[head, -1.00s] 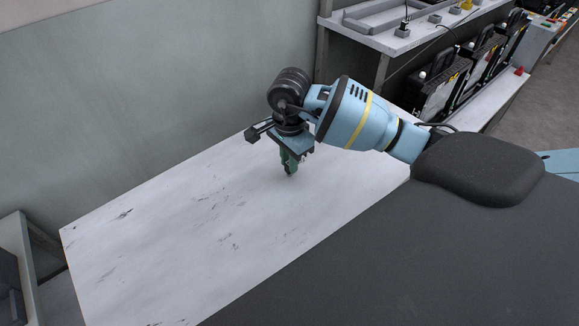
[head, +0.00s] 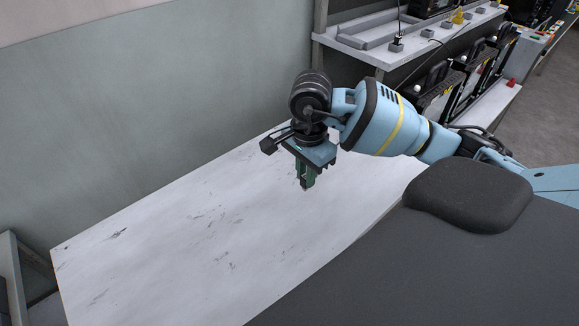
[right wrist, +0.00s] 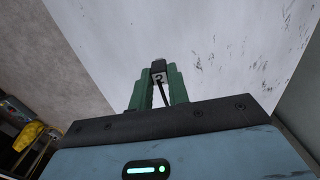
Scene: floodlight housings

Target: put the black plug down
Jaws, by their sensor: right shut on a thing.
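My right gripper (head: 306,184) points down over the white table (head: 190,235) in the head view. In the right wrist view its green fingers (right wrist: 158,84) are shut on the black plug (right wrist: 158,66), a small dark piece with a light mark on its face. A dark cable or strip runs back from the plug between the fingers. In the head view the plug is too small to make out. The fingertips are close to the tabletop; I cannot tell whether the plug touches it. My left gripper is not in view.
The white table is bare apart from dark scuffs. A wall (head: 150,110) runs along its far side. At the upper right stand a shelf bench (head: 385,62) with grey holders and several black floodlight housings (head: 437,98) on a lower bench.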

